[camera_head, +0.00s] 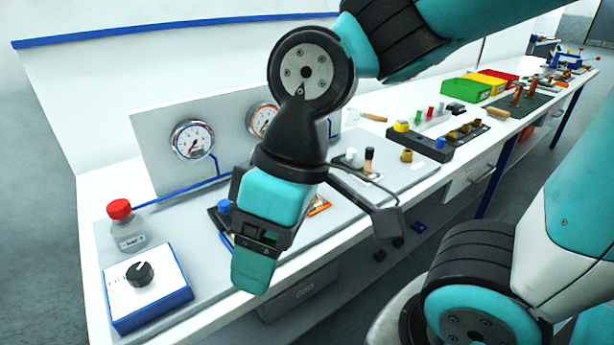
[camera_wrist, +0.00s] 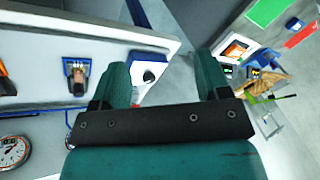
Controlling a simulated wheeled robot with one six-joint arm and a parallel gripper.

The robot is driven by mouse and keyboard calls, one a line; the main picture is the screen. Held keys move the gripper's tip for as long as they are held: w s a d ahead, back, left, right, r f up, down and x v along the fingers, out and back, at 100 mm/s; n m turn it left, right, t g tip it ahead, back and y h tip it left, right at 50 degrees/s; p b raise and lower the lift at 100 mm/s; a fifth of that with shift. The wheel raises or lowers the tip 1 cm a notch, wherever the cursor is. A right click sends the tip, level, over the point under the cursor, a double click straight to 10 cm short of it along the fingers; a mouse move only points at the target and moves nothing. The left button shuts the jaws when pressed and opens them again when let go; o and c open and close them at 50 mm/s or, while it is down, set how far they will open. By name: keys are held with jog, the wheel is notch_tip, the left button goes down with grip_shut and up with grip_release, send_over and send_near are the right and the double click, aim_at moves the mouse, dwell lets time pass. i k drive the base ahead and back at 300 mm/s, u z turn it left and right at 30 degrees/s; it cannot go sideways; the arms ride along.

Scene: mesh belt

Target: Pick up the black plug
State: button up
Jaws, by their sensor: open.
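My gripper (camera_head: 256,268) has teal fingers and hangs over the front edge of the workbench (camera_head: 180,325) in the head view. In the wrist view my gripper (camera_wrist: 163,78) is open, with its two fingers apart and nothing held between them. I cannot surely tell which thing is the black plug. A small post with a black top and copper-coloured lower part (camera_head: 369,160) stands on the grey board, right of my gripper. A round black knob (camera_head: 140,273) sits on a white and blue box at the left. My gripper hides part of the bench.
A red-capped bottle (camera_head: 125,226) stands behind the box. A grey panel with gauges (camera_head: 192,140) rises behind the board. A dark block with coloured pieces (camera_head: 420,142) and a green bin (camera_head: 464,92) lie farther right. Open floor is in front.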

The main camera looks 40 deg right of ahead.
aim_at(370, 154)
jog(key=u, duration=0.1)
jog(key=k, duration=1.05)
jog(key=z, duration=1.05)
jog(key=i, duration=1.3)
jog(key=u, duration=0.8)
